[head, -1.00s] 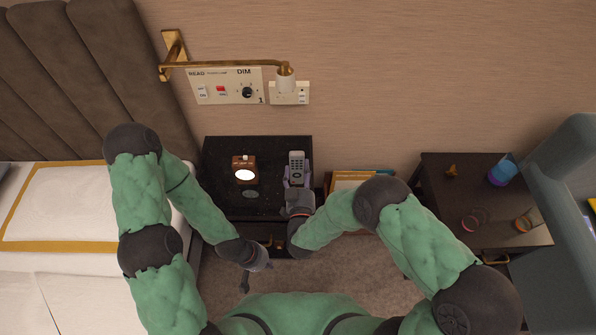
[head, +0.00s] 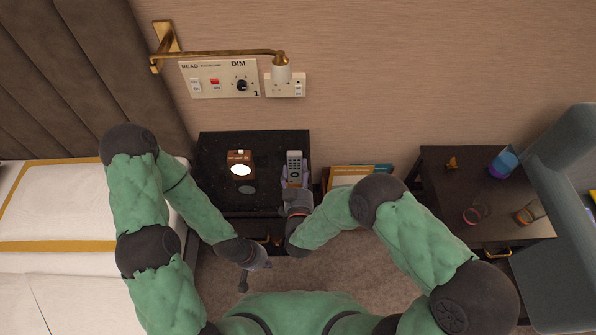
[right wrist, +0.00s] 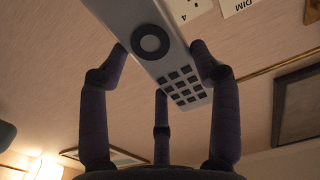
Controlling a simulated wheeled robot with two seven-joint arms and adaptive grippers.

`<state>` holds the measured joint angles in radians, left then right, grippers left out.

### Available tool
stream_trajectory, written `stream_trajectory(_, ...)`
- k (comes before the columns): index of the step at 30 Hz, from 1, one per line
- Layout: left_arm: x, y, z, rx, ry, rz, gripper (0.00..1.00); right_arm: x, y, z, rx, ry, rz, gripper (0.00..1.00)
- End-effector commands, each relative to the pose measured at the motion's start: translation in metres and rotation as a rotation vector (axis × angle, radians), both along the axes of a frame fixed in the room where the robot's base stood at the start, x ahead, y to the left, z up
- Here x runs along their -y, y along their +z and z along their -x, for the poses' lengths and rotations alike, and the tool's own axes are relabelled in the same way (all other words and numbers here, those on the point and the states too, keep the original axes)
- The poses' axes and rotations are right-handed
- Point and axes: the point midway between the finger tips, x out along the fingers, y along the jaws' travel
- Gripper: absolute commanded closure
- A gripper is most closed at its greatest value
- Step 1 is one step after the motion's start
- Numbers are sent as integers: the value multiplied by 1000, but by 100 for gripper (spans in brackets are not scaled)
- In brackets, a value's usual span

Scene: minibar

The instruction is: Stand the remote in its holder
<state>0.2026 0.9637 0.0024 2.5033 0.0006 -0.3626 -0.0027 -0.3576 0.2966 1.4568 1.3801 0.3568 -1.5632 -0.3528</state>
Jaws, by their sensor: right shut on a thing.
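The grey remote (head: 294,165), with dark buttons, is in my right gripper (head: 296,187), over the right part of the black nightstand (head: 225,205). The right wrist view shows the remote (right wrist: 150,20) between the dark fingers of my right gripper (right wrist: 160,65), with its round pad and button grid facing the camera. I cannot make out a holder in either view. My left gripper (head: 248,276) hangs low in front of the nightstand, away from the remote; its fingers are too small to read.
A small wooden clock (head: 240,165) with a lit face and a flat dark oval (head: 246,189) are left of the remote. A brass lamp arm (head: 220,55) crosses above. A dark side table (head: 470,180) with glasses stands at the right. The bed (head: 60,210) is at the left.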

Motion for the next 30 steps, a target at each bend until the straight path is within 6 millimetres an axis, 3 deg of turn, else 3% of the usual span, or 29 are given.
stream_trajectory(9, 0, -23, 0, 0, 0, 0, 100, 0, -25, 0, 1, 0, 0, 77)
stream_trajectory(30, 0, -25, 0, 0, 0, 0, 100, 0, -26, 0, 1, 0, 0, 77)
